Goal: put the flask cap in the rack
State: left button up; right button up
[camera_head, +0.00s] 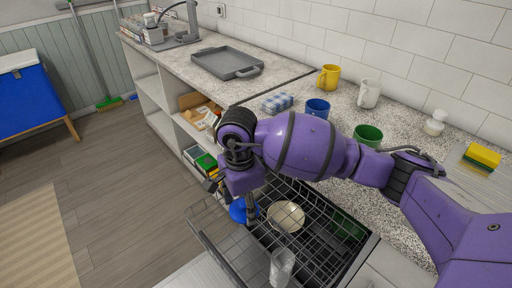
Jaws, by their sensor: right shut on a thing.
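My right gripper (238,200) points down over the left part of the pulled-out dishwasher rack (318,232). It is shut on a small blue piece, which I take to be the flask cap (238,212). The gripper and the arm hide part of the cap, and I cannot tell whether it touches the rack's wires. In the rack, a cream bowl or plate (286,216) lies to the right of the cap, and a clear glass (281,268) stands at the front. My left gripper is not in view.
On the speckled counter behind are a blue mug (318,108), a green mug (368,136), a yellow mug (328,77), a white mug (369,93) and a grey tray (228,64). A soap bottle (435,122) and a yellow sponge (482,157) are at the right.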

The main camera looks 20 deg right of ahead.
jog(key=w+f+m+b, duration=0.3)
jog(key=w+f+m, duration=0.1)
jog(key=f+m, duration=0.9)
jog(key=m+b, duration=0.1)
jog(key=m, duration=1)
send_over(242, 251)
notch_tip(242, 251, down, 9)
jog(key=shift+y, duration=0.4)
notch_tip(242, 251, down, 6)
jog(key=b, duration=0.5)
jog(key=shift+s+d+r, duration=0.15)
jog(key=shift+r, duration=0.05)
jog(key=shift+f+b, duration=0.85)
jog(key=shift+b, duration=0.1)
notch_tip(242, 251, down, 3)
jog(key=shift+r+b, duration=0.15)
jog(key=shift+b, duration=1.05)
jog(key=shift+w+r, duration=0.2)
jog(key=shift+f, duration=0.15)
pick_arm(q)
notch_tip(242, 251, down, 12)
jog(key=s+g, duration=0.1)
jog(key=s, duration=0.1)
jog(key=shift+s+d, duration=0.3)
pick_arm(e)
jog(key=o, duration=0.9)
